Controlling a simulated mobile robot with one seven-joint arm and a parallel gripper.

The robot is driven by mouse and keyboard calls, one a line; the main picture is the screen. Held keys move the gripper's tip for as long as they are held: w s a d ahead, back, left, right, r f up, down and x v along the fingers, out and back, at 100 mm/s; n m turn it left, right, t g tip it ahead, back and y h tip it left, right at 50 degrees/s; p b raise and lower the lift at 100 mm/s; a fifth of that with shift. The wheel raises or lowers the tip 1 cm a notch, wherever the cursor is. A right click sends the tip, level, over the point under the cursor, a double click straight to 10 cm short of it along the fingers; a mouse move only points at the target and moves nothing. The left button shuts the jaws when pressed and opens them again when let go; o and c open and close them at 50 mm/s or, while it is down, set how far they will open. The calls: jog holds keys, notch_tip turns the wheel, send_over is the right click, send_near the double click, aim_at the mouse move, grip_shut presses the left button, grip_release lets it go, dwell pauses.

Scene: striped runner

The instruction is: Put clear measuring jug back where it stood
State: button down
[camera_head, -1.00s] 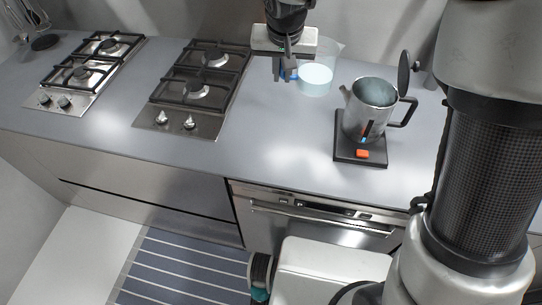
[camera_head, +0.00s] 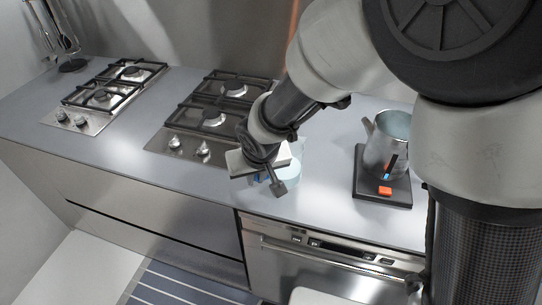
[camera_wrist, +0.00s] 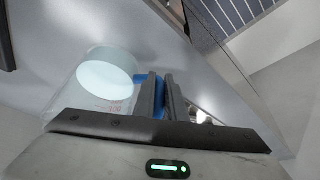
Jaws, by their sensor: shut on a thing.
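The clear measuring jug (camera_wrist: 106,78) holds a pale liquid and has a blue handle and faint red markings. My gripper (camera_wrist: 163,98) is shut on the blue handle, with a dark finger on either side. In the head view the jug (camera_head: 291,168) is mostly hidden behind my gripper (camera_head: 268,184). They are near the counter's front edge, right of the nearer hob. I cannot tell whether the jug's base touches the counter.
A steel pot (camera_head: 388,140) stands on a black base (camera_head: 366,188) with an orange button, to the right. Two gas hobs (camera_head: 206,115) (camera_head: 108,95) lie to the left on the grey counter (camera_head: 325,200). An oven (camera_head: 320,262) is below. The counter between jug and pot is clear.

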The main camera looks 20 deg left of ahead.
jog(key=shift+f, duration=1.65)
jog(key=shift+b, duration=0.3)
jog(key=shift+f, duration=0.15)
jog(key=c, duration=1.8)
grip_release()
